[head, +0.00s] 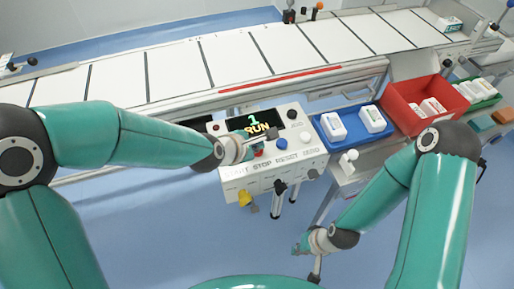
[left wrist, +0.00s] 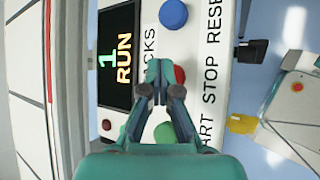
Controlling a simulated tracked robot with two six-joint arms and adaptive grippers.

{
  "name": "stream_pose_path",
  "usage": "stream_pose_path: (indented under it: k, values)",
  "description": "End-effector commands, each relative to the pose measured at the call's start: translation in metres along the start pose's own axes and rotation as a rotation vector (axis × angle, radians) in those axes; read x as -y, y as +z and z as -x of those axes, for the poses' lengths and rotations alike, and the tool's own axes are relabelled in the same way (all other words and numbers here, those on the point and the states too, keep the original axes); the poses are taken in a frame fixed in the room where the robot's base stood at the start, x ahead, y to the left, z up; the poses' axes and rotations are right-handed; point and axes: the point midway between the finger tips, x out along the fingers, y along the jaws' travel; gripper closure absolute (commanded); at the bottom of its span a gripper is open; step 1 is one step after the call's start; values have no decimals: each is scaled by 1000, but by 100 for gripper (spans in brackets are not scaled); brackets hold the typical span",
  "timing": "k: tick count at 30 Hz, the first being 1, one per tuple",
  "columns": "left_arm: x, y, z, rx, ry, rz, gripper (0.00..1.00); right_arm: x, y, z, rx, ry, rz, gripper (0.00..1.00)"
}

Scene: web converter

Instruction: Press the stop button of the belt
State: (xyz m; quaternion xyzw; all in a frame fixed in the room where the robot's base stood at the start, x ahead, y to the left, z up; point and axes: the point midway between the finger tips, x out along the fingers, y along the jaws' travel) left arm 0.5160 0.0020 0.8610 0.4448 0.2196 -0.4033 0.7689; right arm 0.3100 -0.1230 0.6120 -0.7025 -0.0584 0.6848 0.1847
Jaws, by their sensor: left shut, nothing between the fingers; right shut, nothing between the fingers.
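The control panel (head: 232,181) is a white box with a display (head: 252,122) reading "1 RUN" and a row labelled START, STOP, RESET. My left gripper (head: 260,149) is over its button row, shut and empty. In the left wrist view the shut fingertips (left wrist: 160,70) are right over or beside the red button (left wrist: 180,75) in line with STOP, partly covering it. I cannot tell whether they touch it. A green button (left wrist: 165,133) lies on the START side and a blue button (left wrist: 173,14) on the RESET side. My right gripper (head: 299,247) is low over the floor, away from the panel.
The belt (head: 235,59) with white panels runs behind the control panel. A blue tray (head: 349,137) with white packs, a red bin (head: 401,103) and a green tray (head: 484,101) stand to the right. A yellow item (head: 247,198) hangs below the panel front.

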Motion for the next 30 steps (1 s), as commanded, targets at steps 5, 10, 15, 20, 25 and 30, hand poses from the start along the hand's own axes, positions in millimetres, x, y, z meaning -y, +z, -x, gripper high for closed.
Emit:
stream_pose_path:
  k: [5, 10, 15, 20, 25, 30]
  values:
    - [2, -1, -2, 0, -1, 0, 100, -1, 0, -3, 0, 0, 0, 100]
    - [3, -2, -3, 0, -1, 0, 100, -2, 0, -5, 0, 0, 0, 100]
    - [2, -2, -3, 0, -2, 0, 100, -2, 0, -4, 0, 0, 0, 100]
    - [2, -2, -2, -1, -2, 0, 100, -1, 0, -4, 0, 0, 0, 100]
    - [-1, 2, 2, 0, -2, -1, 100, 0, 0, 1, 0, 0, 0, 100]
    - [-7, 7, 9, 0, -1, 0, 100, 3, 0, 8, 0, 0, 0, 100]
